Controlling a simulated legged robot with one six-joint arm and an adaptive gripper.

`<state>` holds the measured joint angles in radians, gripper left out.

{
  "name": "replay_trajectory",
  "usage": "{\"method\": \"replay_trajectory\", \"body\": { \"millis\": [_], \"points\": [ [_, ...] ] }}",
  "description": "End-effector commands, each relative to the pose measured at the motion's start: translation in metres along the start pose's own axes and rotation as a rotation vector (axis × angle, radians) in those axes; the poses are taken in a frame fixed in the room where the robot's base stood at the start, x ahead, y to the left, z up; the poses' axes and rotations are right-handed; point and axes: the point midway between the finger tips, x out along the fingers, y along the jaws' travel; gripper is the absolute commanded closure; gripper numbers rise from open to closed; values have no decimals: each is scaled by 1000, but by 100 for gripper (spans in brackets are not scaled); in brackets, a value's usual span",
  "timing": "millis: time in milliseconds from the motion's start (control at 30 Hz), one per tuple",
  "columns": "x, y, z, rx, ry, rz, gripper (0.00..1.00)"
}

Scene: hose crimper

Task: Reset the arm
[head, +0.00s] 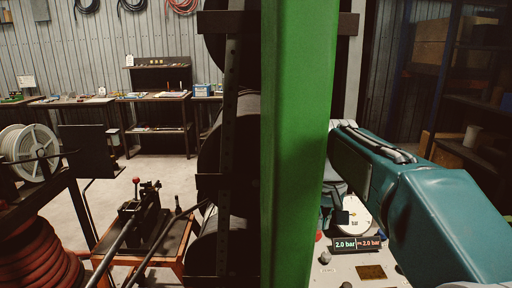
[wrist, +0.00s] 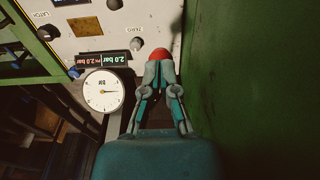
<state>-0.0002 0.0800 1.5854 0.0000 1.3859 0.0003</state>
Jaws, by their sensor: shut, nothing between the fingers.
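My gripper (wrist: 158,68) is shut and empty in the wrist view, its fingertips together. A red button (wrist: 160,54) shows right at the tips. I cannot tell whether they touch it. In the head view my teal arm reaches in from the right and its end is largely hidden behind the green post (head: 295,140). A small part of the red button (head: 318,236) shows beside that post. The control panel (head: 340,272) holds a round white dial gauge (head: 357,217) and a display (head: 346,244) reading 2.0 bar in green and red.
The green post also fills the right of the wrist view (wrist: 250,80), close beside my gripper. Knobs (wrist: 137,44) and a brass plate (wrist: 85,27) sit on the panel. A hose reel (head: 30,150), a red hose coil (head: 38,255) and a bench tool (head: 145,215) stand left.

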Motion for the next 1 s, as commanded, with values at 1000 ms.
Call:
{"method": "replay_trajectory", "body": {
  "millis": [1000],
  "points": [
    [34, 0, 191, 0, 341, 0, 100]
  ]
}}
